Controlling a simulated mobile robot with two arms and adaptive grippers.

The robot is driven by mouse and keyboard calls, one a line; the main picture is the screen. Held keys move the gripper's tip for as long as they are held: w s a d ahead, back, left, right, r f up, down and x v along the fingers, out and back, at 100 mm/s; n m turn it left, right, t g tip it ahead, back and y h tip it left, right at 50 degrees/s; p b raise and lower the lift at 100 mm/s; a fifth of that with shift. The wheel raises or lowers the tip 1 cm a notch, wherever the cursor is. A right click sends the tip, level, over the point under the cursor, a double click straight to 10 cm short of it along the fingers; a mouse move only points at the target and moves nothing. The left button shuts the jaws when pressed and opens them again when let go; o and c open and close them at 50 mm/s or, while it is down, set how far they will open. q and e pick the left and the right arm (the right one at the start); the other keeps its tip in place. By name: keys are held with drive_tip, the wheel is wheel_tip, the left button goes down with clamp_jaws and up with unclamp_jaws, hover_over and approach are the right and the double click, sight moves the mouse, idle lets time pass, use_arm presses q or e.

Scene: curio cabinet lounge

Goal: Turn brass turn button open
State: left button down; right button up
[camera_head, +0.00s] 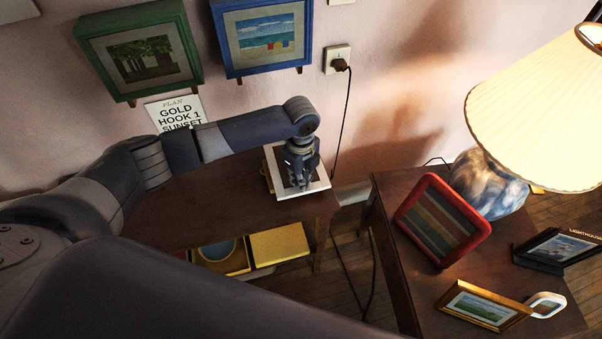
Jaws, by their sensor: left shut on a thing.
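A white-edged picture frame (318,187) lies flat on the brown wooden table by the wall. My left gripper (300,184) points down over the middle of this frame, with its fingertips at the frame's dark inner panel. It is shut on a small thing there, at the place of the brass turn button. The fingers hide the button, so its angle cannot be seen. My right gripper is not in view.
A green frame (184,35) and a blue frame (302,60) hang above. A sign (174,112) is partly behind my arm. A lower shelf holds yellow frames (280,244). The right table holds a lamp (490,186), a red frame (398,218) and other frames.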

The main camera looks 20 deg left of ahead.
use_arm(q)
drive_tip(key=n+p, duration=0.3)
drive_tip(key=shift+s+r+n+p, duration=0.2)
drive_tip(key=shift+r+n+p, duration=0.05)
drive_tip(key=shift+n+p, duration=0.05)
drive_tip(key=n+p, duration=0.2)
drive_tip(key=shift+s+n, duration=0.15)
drive_tip(key=shift+n, duration=0.25)
drive_tip(key=n+p, duration=0.3)
drive_tip(key=shift+s+f+n, duration=0.1)
drive_tip(key=shift+s+n, duration=0.05)
drive_tip(key=shift+n, duration=0.15)
drive_tip(key=shift+n+p, duration=0.35)
drive_tip(key=shift+n, duration=0.25)
drive_tip(key=shift+f, duration=0.15)
drive_tip(key=c, duration=1.7)
unclamp_jaws()
